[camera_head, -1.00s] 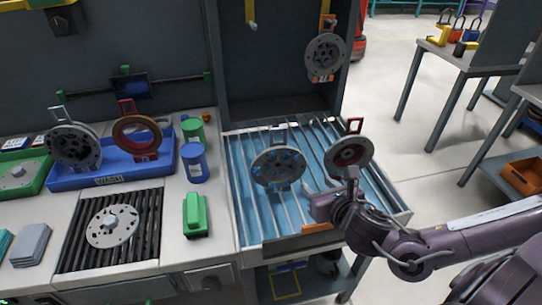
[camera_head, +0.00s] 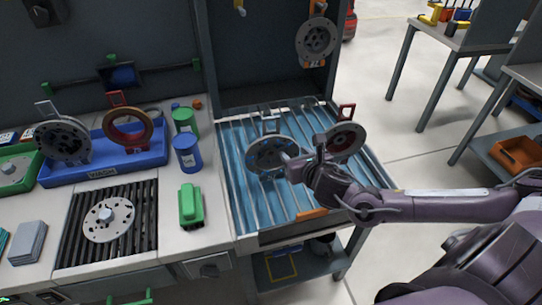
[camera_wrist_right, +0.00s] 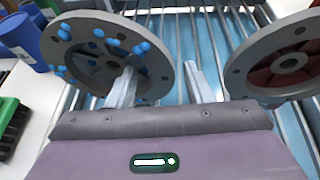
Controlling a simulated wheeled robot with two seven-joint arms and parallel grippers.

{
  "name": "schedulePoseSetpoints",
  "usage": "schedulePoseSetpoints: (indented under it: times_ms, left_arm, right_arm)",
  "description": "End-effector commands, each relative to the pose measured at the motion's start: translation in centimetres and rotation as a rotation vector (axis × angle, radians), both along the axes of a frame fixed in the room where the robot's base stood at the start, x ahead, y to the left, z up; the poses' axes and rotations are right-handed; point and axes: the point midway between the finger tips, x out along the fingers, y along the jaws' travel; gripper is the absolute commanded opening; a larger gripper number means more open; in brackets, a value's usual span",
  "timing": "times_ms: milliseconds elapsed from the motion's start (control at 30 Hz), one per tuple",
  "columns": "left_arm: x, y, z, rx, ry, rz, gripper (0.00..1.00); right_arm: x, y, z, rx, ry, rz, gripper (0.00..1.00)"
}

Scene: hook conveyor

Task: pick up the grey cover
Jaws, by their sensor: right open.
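A round grey cover with blue spots and a handle (camera_head: 262,150) stands upright in the wire drying rack. It shows at the upper left of the right wrist view (camera_wrist_right: 85,62). My right gripper (camera_head: 287,160) is open and close to this cover's right side. In the wrist view, one finger overlaps the cover's face and the other is in the gap to its right; I cannot tell if they touch. A grey disc with a red centre (camera_head: 345,141) stands to the right, partly behind my gripper in the head view. My left gripper is out of view.
The slatted rack tray (camera_head: 240,205) has bare slots at the left and front. Another grey disc hangs on a hook (camera_head: 316,38). A blue wash tray (camera_head: 60,180) holds a grey disc and a red ring.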

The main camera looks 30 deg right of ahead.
Motion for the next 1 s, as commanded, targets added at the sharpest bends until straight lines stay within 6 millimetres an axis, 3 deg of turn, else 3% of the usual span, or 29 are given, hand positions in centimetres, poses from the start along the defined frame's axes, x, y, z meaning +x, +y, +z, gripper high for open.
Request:
schedulePoseSetpoints:
  times_ms: [167,533,833,1000]
  left_arm:
    - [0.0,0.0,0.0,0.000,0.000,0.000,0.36]
    - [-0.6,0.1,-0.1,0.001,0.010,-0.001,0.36]
    - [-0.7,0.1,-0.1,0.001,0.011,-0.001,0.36]
    - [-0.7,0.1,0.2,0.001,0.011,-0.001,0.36]
  right_arm:
    - [0.0,0.0,0.0,-0.001,0.000,0.000,0.47]
    - [0.0,0.0,0.0,-0.001,0.000,0.000,0.00]
    - [0.0,0.0,0.4,0.001,-0.004,0.001,0.00]
    - [0.1,0.0,2.0,0.000,-0.007,0.002,0.00]
